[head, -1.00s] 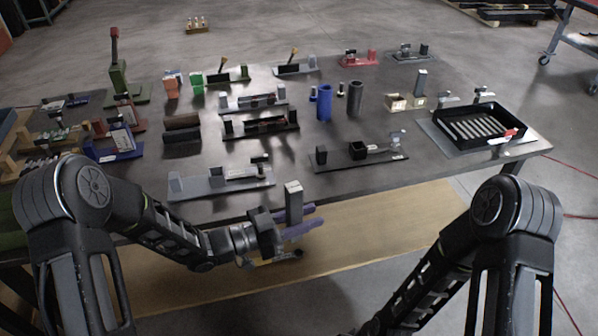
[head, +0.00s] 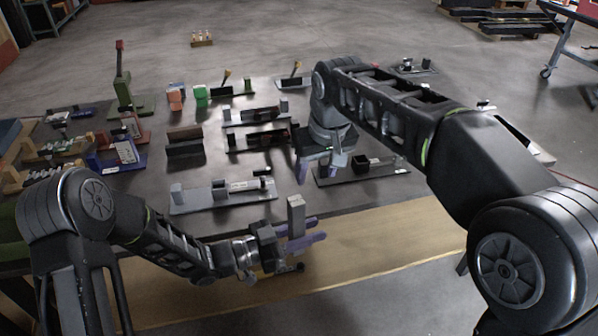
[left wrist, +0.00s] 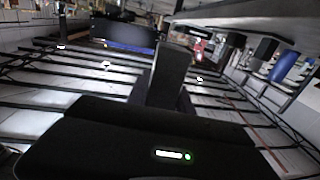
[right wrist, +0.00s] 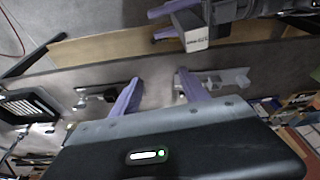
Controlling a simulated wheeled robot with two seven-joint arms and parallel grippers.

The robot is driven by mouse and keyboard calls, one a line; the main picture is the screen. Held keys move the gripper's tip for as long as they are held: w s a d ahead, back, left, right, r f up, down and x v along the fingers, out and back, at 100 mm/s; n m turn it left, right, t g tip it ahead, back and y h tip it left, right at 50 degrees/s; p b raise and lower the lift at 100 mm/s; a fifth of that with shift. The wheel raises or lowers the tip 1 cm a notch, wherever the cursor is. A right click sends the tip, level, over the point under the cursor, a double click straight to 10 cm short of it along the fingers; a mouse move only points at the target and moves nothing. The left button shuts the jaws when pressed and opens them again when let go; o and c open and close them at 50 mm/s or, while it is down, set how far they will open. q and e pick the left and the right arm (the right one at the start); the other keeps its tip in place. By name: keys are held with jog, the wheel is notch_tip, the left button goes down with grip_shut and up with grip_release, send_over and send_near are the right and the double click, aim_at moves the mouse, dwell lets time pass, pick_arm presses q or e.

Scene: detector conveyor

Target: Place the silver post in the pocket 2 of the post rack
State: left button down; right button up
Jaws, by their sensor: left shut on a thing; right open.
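The silver post (head: 296,214) is a square grey block, held upright by my left gripper (head: 299,238) just off the table's front edge. The post also shows in the left wrist view (left wrist: 171,75). In the right wrist view the post (right wrist: 194,32) shows a pale, labelled end between purple fingers. My right gripper (head: 320,161) is open and empty above the front of the table, right of and beyond the post. Its spread fingers (right wrist: 158,85) show in its own wrist view. I cannot tell which fixture is the post rack; no numbered pocket is readable.
A grey plate fixture (head: 222,201) lies near the front edge. A dark plate fixture (head: 350,177) with a small black box lies near my right gripper. A black slotted tray (right wrist: 28,107) shows in the right wrist view. More fixtures crowd the table's left and back.

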notch_tip(320, 180, up, 5)
jog(key=g, duration=0.1)
send_over(296, 211)
jog(key=w, duration=0.1)
jog(key=shift+d+f, duration=0.1)
jog(key=shift+d, duration=0.1)
jog(key=shift+s+r+g+h, duration=0.2)
jog(key=shift+s+g+h, duration=0.1)
jog(key=shift+s, duration=0.05)
jog(key=shift+w+f, duration=0.1)
jog(key=shift+f, duration=0.05)
jog(key=shift+f, duration=0.65)
jog(key=f, duration=0.3)
jog(key=w+f, duration=0.1)
jog(key=f, duration=0.6)
jog(key=shift+w+a+f, duration=0.2)
jog(key=shift+w+a, duration=0.05)
jog(key=shift+a, duration=0.1)
jog(key=shift+c, duration=0.5)
grip_shut()
